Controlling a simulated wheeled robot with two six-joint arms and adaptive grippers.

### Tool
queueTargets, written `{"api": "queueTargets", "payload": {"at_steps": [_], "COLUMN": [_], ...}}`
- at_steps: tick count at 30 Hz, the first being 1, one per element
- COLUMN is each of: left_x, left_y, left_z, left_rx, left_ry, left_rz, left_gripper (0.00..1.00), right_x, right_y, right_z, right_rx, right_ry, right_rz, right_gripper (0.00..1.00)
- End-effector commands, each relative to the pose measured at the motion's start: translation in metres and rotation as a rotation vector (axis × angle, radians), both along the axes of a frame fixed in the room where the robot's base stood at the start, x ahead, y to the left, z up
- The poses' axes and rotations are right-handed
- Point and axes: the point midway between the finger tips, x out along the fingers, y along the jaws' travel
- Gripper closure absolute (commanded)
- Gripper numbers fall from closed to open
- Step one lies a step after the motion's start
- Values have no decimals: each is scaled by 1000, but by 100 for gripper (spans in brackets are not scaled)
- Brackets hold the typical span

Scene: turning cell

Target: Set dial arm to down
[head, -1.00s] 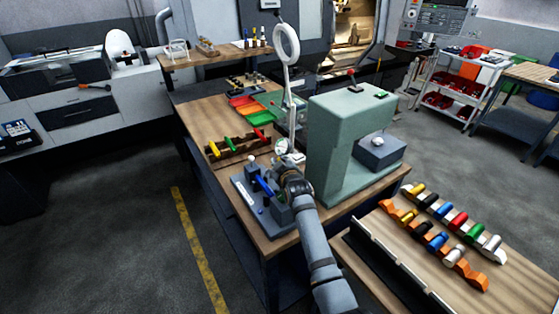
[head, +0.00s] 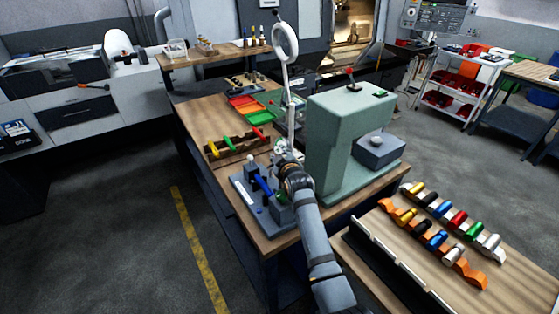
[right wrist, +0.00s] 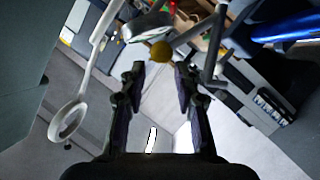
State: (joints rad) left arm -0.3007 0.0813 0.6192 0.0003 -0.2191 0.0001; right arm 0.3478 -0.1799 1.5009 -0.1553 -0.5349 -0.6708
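My right gripper (head: 284,160) is over the back right of a grey fixture plate (head: 247,207) on the wooden bench. In the right wrist view its two fingers (right wrist: 160,82) are apart with nothing between them. A small yellow ball (right wrist: 161,51) shows just beyond the fingertips, by a thin dark rod and a round metal-rimmed part (right wrist: 147,27). I cannot tell for certain which part is the dial arm; the gripper hides much of that area in the head view. A blue handle (head: 263,186) stands on the plate. My left gripper is out of view.
A green press-like machine (head: 335,145) stands close to the right of my right arm. A white ring lamp (head: 285,42) rises behind the gripper. A rack with coloured handles (head: 238,144) is at the left. The front-right table (head: 385,240) holds several coloured pieces.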

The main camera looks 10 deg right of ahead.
Motion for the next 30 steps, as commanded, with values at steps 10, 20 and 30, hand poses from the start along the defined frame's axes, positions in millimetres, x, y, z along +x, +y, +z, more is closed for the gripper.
{"api": "queueTargets", "payload": {"at_steps": [10, 20, 30], "left_x": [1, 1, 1], "left_y": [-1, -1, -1], "left_z": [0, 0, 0], "left_rx": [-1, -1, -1], "left_ry": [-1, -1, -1], "left_rz": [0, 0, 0], "left_gripper": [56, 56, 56], "right_x": [0, -1, -100], "right_y": [-3, -3, -50], "right_z": [68, 75, -36], "right_rx": [1, 1, 141], "right_ry": [0, 3, 291], "right_rz": [-2, -1, -114], "right_gripper": [68, 68, 68]}}
